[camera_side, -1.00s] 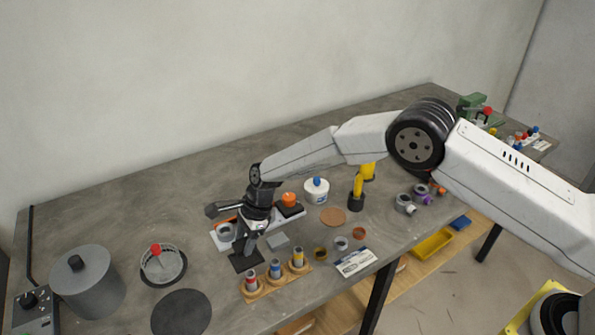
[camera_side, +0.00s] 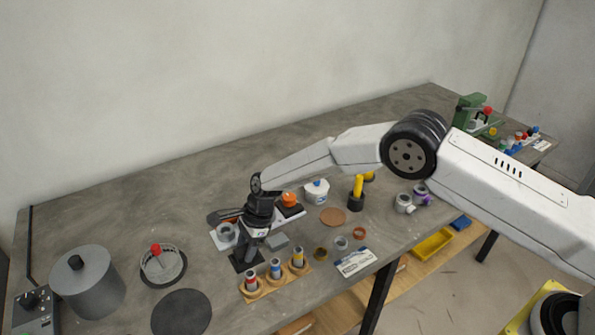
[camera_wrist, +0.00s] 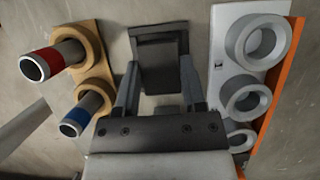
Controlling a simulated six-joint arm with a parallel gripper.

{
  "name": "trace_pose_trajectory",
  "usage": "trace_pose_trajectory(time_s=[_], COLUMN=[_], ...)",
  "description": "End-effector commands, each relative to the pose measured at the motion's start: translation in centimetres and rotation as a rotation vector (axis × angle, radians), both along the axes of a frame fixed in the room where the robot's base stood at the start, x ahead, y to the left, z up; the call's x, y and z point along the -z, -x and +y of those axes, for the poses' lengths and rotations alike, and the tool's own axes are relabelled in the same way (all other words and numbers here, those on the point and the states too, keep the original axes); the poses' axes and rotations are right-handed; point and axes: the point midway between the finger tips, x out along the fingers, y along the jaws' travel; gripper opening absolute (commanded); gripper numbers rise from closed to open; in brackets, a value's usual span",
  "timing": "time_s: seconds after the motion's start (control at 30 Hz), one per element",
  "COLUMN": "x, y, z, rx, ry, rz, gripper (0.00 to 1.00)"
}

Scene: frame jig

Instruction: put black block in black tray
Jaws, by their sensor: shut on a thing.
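The black tray (camera_side: 236,264) lies flat on the bench, left of the grey block, and is partly hidden by my gripper. Its dark rim (camera_wrist: 158,27) shows in the wrist view beyond my fingertips. My gripper (camera_side: 248,256) points down at the tray. In the wrist view my gripper (camera_wrist: 160,76) is shut on the black block (camera_wrist: 160,72), which appears over or inside the tray. Dark on dark, I cannot tell whether the block touches the tray floor. The block does not show clearly in the side view.
A wooden rack (camera_side: 277,280) with several banded tubes stands close to the tray. A white plate with grey rings (camera_wrist: 246,97) is on the other side. A grey block (camera_side: 278,241) lies near. A round black mat (camera_side: 181,314) is at front left.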

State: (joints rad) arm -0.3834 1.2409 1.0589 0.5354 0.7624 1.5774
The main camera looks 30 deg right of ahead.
Motion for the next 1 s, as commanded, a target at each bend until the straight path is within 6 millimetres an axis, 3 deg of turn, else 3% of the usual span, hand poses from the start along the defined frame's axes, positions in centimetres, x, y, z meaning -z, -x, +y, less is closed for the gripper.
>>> trace_pose_trajectory(time_s=[1.0], x=[0.85], y=[-0.07], z=[0.04], rx=[0.001], ry=[-0.001], rz=[-0.002], gripper=[0.0])
